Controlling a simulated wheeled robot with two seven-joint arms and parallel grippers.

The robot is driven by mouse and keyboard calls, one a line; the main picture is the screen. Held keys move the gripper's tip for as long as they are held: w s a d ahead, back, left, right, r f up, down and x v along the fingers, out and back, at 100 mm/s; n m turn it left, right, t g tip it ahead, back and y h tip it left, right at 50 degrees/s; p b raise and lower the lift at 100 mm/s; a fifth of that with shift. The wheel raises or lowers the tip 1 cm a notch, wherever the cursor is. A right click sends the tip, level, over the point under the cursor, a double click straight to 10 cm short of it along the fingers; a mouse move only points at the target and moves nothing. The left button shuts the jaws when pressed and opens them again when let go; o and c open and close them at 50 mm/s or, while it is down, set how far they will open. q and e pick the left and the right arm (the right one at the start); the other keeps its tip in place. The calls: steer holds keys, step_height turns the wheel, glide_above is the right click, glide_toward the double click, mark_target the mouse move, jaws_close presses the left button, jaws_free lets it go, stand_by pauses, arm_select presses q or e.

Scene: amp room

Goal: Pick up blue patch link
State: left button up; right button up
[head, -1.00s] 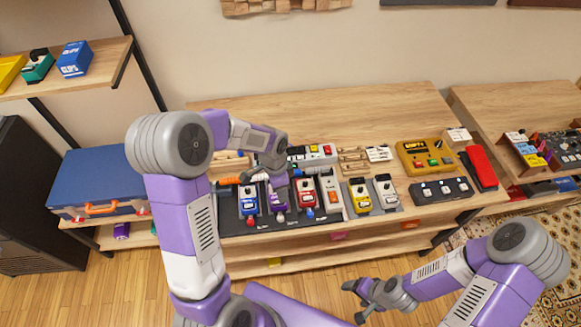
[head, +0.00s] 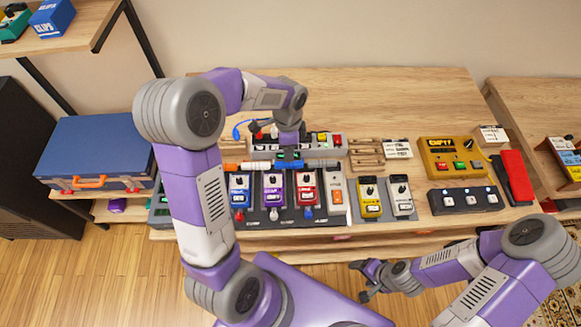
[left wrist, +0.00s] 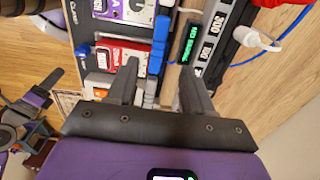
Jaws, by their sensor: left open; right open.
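The blue patch link (head: 289,164) lies in a row of coloured links behind the pedals, directly below my left gripper (head: 289,151), which partly covers it. In the left wrist view the blue patch link (left wrist: 156,60) runs lengthwise between the two separated fingers of my left gripper (left wrist: 159,72). The fingers are open with a gap on both sides of it; I cannot tell how far above it they are. My right gripper (head: 368,281) is open and empty, in front of the bench and away from the links.
An orange link (head: 231,167) and a white link (head: 257,166) lie left of the blue one. Blue, purple and red pedals (head: 306,189) stand in front. A long multi-switch unit (head: 322,145) stands behind. The bench top (head: 390,105) at the back is clear.

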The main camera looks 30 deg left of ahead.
mark_target(289, 166)
arm_select(q)
steer(key=shift+s+d+f+b, duration=0.1)
steer(key=shift+f+b, duration=0.2)
steer(key=shift+f, duration=1.6)
steer(key=shift+d+f+b, duration=0.1)
steer(key=shift+f+b, duration=0.2)
steer(key=shift+f, duration=1.55)
steer(key=shift+a+f, duration=0.1)
steer(key=shift+f, duration=0.15)
steer(key=shift+c, duration=0.5)
jaws_close()
